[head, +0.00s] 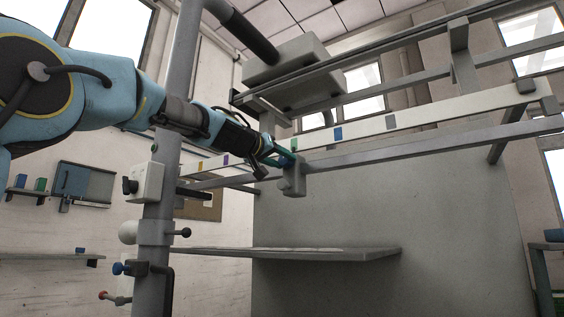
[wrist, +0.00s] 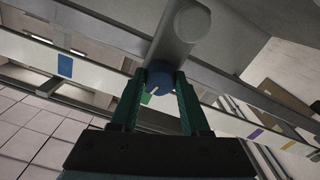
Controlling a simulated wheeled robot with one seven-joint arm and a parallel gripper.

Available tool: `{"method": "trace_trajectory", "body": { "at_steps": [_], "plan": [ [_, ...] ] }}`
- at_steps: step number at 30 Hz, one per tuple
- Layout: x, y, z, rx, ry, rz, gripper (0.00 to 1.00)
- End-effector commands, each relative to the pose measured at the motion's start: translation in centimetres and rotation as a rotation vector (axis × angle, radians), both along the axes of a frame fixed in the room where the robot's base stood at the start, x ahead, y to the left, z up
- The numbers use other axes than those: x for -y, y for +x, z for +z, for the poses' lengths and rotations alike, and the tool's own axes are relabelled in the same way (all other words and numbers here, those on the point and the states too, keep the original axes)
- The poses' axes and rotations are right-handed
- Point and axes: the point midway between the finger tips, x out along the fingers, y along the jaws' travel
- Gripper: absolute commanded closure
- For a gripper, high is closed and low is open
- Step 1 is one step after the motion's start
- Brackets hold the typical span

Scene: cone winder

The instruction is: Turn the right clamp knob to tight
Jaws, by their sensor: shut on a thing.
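The clamp knob is a small blue knob (wrist: 158,80) with a pale mark on its face. It sits on the end of a grey clamp body (head: 293,183), which hangs on a grey rail (head: 400,148). In the wrist view the clamp body (wrist: 182,28) runs up behind the knob. My gripper (head: 282,157) reaches it from the left, with its green fingers on either side of the knob. The wrist view shows my gripper (wrist: 158,84) shut on the knob. The fingers hide the knob's sides, and I cannot tell how tight it is.
A white strip (head: 365,126) with coloured patches runs just above the rail. A grey post (head: 160,210) at left carries a blue knob (head: 118,268) and a red knob (head: 103,295). A flat shelf (head: 330,254) lies below, with open space between it and the rail.

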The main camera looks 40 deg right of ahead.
Motion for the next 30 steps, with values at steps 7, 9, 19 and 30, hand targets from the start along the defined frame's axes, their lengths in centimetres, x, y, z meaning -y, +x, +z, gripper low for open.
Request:
{"method": "trace_trajectory", "body": {
  "at_steps": [7,9,19,30],
  "plan": [
    [-0.01,-0.01,0.10,-0.225,-0.061,0.001,1.00],
    [-0.01,-0.03,0.13,-0.290,-0.078,0.001,1.00],
    [-0.01,-0.08,0.23,-0.590,-0.156,0.001,1.00],
    [-0.02,-0.08,0.27,-0.849,-0.225,0.001,1.00]
  ]
}}
